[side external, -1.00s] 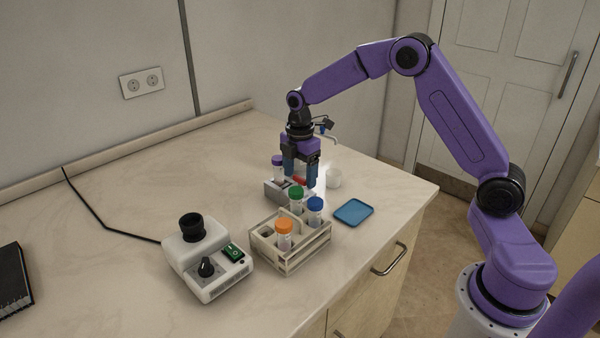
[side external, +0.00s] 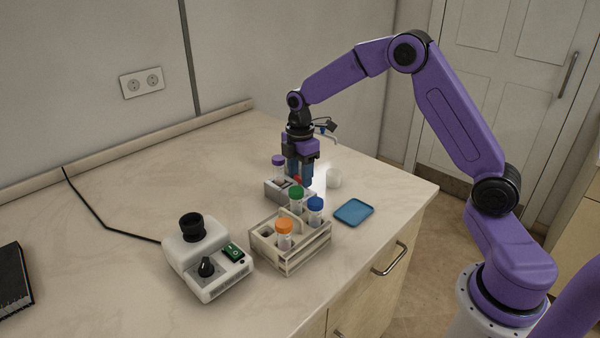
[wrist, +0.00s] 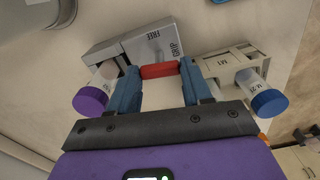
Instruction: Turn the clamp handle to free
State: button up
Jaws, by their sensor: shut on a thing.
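My gripper (wrist: 162,76) is shut on the handle, one blue finger at each end of the red part. In the side view my gripper (side external: 300,182) points down at the block, and only a bit of red shows between the fingers. A purple-capped tube (side external: 278,167) stands at the block's left; its cap (wrist: 90,102) is near my left finger in the wrist view.
A pale rack (side external: 290,262) with green-, blue- and orange-capped tubes stands close in front of the clamp. A white instrument (side external: 207,262) is front left.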

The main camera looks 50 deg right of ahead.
aim_at(300, 177)
jog(key=m, duration=1.2)
jog(key=shift+m, duration=2.1)
jog(key=o, duration=1.1)
jog(key=shift+c, duration=0.2)
jog(key=shift+r, duration=0.15)
notch_tip(300, 177, up, 17)
jog(key=shift+r, duration=0.2)
